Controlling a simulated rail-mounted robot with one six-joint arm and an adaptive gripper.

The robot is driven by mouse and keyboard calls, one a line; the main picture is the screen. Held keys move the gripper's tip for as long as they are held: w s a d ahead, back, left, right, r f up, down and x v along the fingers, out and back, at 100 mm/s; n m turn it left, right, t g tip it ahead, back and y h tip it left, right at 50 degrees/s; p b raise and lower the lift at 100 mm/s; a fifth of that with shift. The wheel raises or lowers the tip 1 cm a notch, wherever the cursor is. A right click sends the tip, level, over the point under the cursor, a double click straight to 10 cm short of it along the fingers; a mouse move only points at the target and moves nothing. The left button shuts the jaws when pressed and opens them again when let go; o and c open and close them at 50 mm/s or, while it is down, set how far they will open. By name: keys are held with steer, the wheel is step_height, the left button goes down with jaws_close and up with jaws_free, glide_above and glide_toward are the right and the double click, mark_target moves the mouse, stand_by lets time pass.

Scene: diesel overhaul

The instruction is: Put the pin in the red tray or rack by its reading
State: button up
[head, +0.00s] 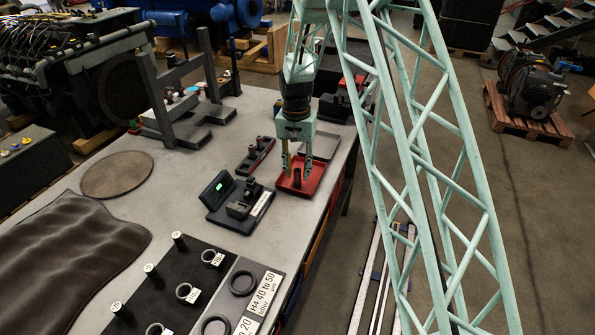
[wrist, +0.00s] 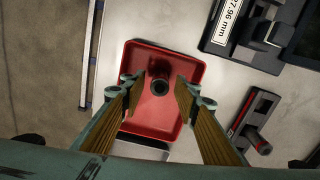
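The red tray (head: 315,186) lies on the bench under my gripper (head: 297,160); it fills the middle of the wrist view (wrist: 140,54). A dark pin (wrist: 160,85) stands in the tray, seen end-on from above, and it shows as a small dark post in the head view (head: 297,178). My gripper's fingers (wrist: 163,92) are spread to either side of the pin, with a gap on both sides.
A grey tray (head: 321,146) lies behind the red tray. A black board (head: 165,285) with several tagged pins and rings is at the front left. A dark mat (head: 70,245) and a round plate (head: 117,175) lie at the left. The bench's right edge runs close beside the red tray.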

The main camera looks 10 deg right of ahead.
steer(key=shift+r, duration=0.1)
step_height(320, 180, up, 12)
stand_by(0.9)
steer(key=shift+a, duration=0.1)
steer(key=shift+r, duration=0.15)
stand_by(0.5)
